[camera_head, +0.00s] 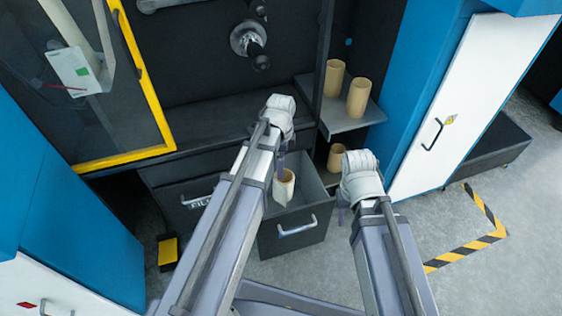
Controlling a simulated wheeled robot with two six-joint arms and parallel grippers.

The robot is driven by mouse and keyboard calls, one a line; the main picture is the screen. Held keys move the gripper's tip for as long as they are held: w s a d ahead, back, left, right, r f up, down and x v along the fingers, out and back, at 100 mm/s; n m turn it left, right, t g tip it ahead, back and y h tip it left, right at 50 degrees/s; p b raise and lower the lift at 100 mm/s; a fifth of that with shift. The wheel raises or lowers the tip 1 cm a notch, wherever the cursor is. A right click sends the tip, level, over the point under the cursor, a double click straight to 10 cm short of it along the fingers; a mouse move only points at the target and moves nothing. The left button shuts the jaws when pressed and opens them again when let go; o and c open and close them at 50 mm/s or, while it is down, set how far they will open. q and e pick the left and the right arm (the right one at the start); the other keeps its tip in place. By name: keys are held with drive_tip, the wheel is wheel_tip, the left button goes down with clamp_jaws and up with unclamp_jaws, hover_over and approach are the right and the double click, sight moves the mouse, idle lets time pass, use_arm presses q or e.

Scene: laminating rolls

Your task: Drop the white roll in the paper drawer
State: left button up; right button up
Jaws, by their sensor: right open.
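The open drawer (320,222) is pulled out below the machine's counter, its front handle facing me. A pale cream roll (284,187) shows upright and slightly tilted over or in the drawer's left part. I cannot tell whether it rests on the drawer floor. My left gripper (279,166) points down just above the roll, mostly hidden by its own arm; its hold on the roll is unclear. My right gripper (341,213) is open and empty, pointing down by the drawer's right side. No drawer label reading paper shows.
A closed drawer (185,203) with a partly hidden label starting "FIL" lies left. Tan rolls (358,97) stand on the right shelf (342,120); another (336,158) stands lower. A white cabinet door (465,100) is at right. Floor at lower right is clear beyond striped tape.

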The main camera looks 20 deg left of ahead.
use_arm(q)
drive_tip(key=shift+r, duration=0.15)
wheel_tip(320, 180, up, 8)
drive_tip(key=p, duration=0.8)
drive_tip(key=shift+f, duration=0.25)
drive_tip(key=s+d+r+n+p, duration=0.3)
drive_tip(key=s+r+n+p, duration=0.1)
drive_tip(key=r+p, duration=0.3)
drive_tip(key=s+d+r+n+p, duration=0.3)
drive_tip(key=s+d+r+p, duration=0.1)
drive_tip(key=r+p, duration=0.4)
drive_tip(key=s+d+r+n+y+p, duration=0.1)
drive_tip(key=s+d+r+n+p, duration=0.3)
drive_tip(key=s+r+p, duration=0.2)
wheel_tip(320, 180, up, 3)
drive_tip(key=shift+s+d+f+n+p, duration=0.15)
drive_tip(key=shift+d+n+p, duration=0.15)
drive_tip(key=shift+p, duration=0.95)
drive_tip(key=shift+c, duration=0.3)
